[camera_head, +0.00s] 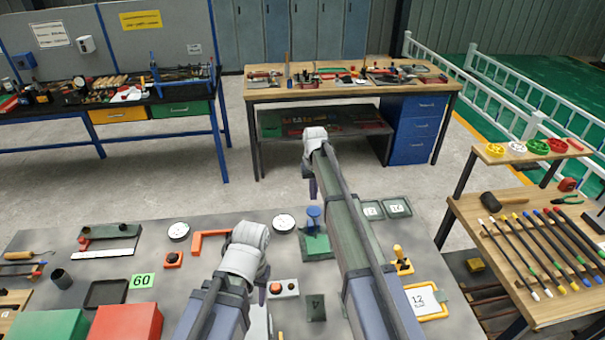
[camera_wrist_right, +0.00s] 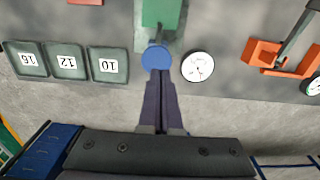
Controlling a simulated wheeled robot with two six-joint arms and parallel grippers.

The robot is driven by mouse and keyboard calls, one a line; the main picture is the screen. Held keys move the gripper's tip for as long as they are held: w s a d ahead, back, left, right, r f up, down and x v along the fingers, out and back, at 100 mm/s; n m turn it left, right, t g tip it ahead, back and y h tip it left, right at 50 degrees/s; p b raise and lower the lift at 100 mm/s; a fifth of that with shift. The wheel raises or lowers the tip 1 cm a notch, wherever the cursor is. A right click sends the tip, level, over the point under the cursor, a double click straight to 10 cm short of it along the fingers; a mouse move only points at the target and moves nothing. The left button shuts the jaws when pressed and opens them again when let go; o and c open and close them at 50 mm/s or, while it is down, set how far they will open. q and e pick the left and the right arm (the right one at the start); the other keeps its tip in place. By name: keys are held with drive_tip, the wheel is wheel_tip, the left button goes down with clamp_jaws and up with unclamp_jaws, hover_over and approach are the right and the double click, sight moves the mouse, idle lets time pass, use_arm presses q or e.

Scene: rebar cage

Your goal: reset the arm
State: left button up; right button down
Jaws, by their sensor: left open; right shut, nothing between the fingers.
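My right arm reaches forward over the grey table (camera_head: 140,215). Its gripper (camera_head: 312,188) points down past the table's far edge. In the right wrist view the right gripper (camera_wrist_right: 160,82) is shut and empty, with its fingertips overlapping the view of the round blue top (camera_wrist_right: 155,57) of a green-based tool (camera_wrist_right: 162,14); I cannot tell the gap between them. My left arm is bent low over the table. Its gripper (camera_head: 262,296) points down beside a small box with a red button (camera_head: 276,288); it is open, with its fingers mostly hidden by the wrist.
The grey table holds round dials (camera_head: 284,222), an orange angled piece (camera_head: 212,240), a green number card (camera_head: 142,282), a red box (camera_head: 125,322) and a yellow-handled tool (camera_head: 400,262). A rack of rods (camera_head: 545,250) stands at right. A wooden workbench (camera_head: 350,88) stands behind open floor.

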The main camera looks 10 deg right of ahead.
use_arm(q)
wheel_tip(320, 180, down, 9)
drive_tip(key=b, duration=0.8)
drive_tip(key=shift+f+b, duration=0.1)
drive_tip(key=shift+b, duration=0.3)
use_arm(e)
drive_tip(key=s+a+f+n, duration=0.1)
drive_tip(key=s+a+f, duration=0.2)
drive_tip(key=s, duration=0.8)
drive_tip(key=s+a+f+n, duration=0.1)
drive_tip(key=s+a+f, duration=0.2)
drive_tip(key=s, duration=0.9)
drive_tip(key=s+a+f+n+h, duration=0.1)
drive_tip(key=s+a+f, duration=0.2)
drive_tip(key=s, duration=0.9)
drive_tip(key=shift+s+a+n, duration=0.25)
drive_tip(key=shift+n, duration=0.15)
use_arm(q)
drive_tip(key=shift+a, duration=0.15)
